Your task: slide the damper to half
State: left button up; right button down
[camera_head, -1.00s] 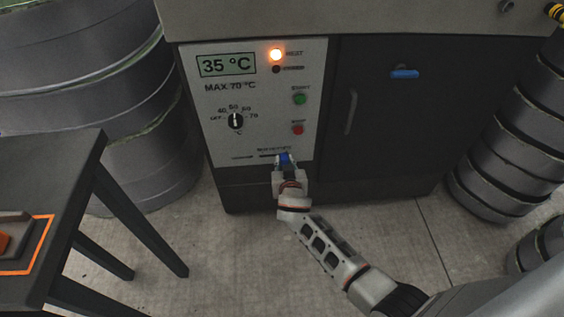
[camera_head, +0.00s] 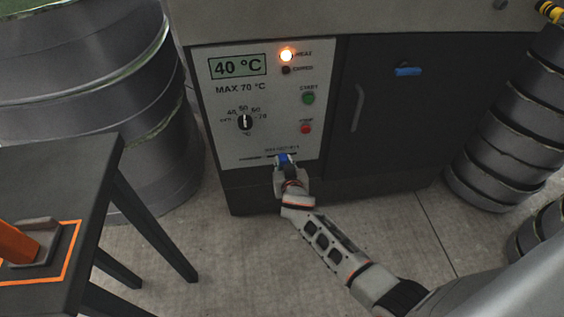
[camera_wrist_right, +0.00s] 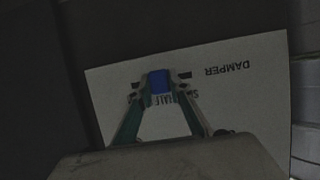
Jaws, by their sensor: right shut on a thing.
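The damper is a blue slider knob (camera_head: 283,158) at the bottom of the white control panel (camera_head: 262,90). It also shows in the right wrist view as a blue block (camera_wrist_right: 159,82). My right gripper (camera_head: 285,163) is shut on this knob. In the right wrist view its two fingers (camera_wrist_right: 159,88) close on the knob from both sides. The word DAMPER shows upside down on the panel there. The fingers partly cover the slot and the other lettering, so the knob's exact setting is hard to read. My left gripper is not in view.
The panel carries a display (camera_head: 238,66) reading 40 °C, a lit orange lamp (camera_head: 286,55), a temperature dial (camera_head: 245,122), and green and red buttons. A dark cabinet door (camera_head: 390,110) is at its right. A black table (camera_head: 85,185) stands at the left, round drums at both sides.

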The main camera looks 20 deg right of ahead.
jog(key=shift+f, duration=0.1)
jog(key=c, duration=1.8)
grip_release()
jog(key=shift+c, duration=0.2)
jog(key=v, duration=1.2)
